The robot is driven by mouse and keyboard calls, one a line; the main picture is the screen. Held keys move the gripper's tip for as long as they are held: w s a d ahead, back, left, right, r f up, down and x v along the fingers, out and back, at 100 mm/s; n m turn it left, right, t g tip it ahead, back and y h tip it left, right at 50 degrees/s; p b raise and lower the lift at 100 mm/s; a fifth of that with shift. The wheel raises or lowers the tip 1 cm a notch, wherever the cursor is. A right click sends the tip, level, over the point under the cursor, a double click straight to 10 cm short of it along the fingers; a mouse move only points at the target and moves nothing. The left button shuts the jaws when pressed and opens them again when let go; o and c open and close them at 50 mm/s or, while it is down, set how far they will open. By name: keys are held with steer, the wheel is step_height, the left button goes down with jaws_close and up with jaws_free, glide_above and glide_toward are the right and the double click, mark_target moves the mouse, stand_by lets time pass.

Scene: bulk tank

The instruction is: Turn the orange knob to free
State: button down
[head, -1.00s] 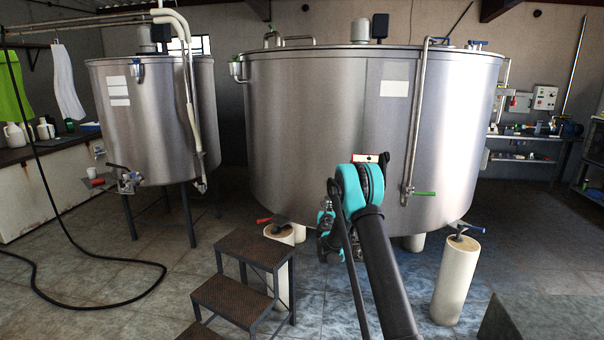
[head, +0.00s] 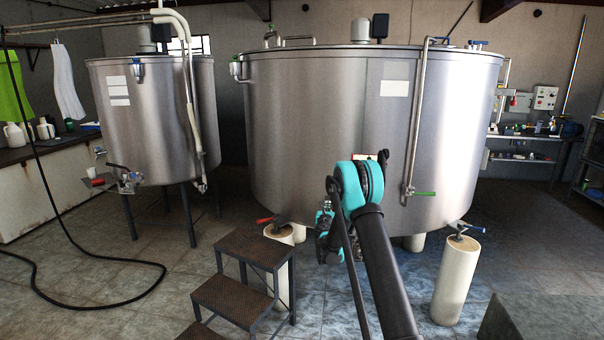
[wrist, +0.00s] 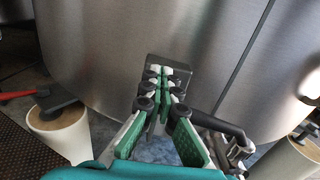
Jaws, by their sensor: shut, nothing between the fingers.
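I cannot make out an orange knob for certain in either view. In the head view, a small pale plate with orange edges (head: 364,157) shows just above my teal arm joint, against the large steel tank (head: 320,120). A dark piece is at its right end, and my arm hides the rest. In the wrist view, my gripper (wrist: 165,82) has its green-padded fingers shut together, with nothing seen between them. A dark grey flat piece (wrist: 185,70) is right at the fingertips, in front of the tank wall. I cannot tell whether they touch.
Metal steps (head: 232,298) stand left of my arm.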

steer(key=s, duration=0.4)
steer(key=shift+s+a, duration=0.35)
steer(key=shift+w+d+f+n, duration=0.1)
steer(key=shift+w+d+n, duration=0.25)
steer(key=shift+w+n, duration=0.65)
steer(key=shift+w+d+n, duration=0.35)
steer(key=shift+w+n, duration=0.6)
steer(key=shift+n, duration=0.05)
steer(key=shift+w+d+f+n, duration=0.1)
steer(key=shift+w+d+n, duration=0.25)
steer(key=shift+w+n, duration=0.65)
steer(key=shift+a+f, duration=0.15)
steer(key=shift+a, duration=0.1)
steer(key=shift+a+f, duration=0.35)
steer(key=shift+a, duration=0.25)
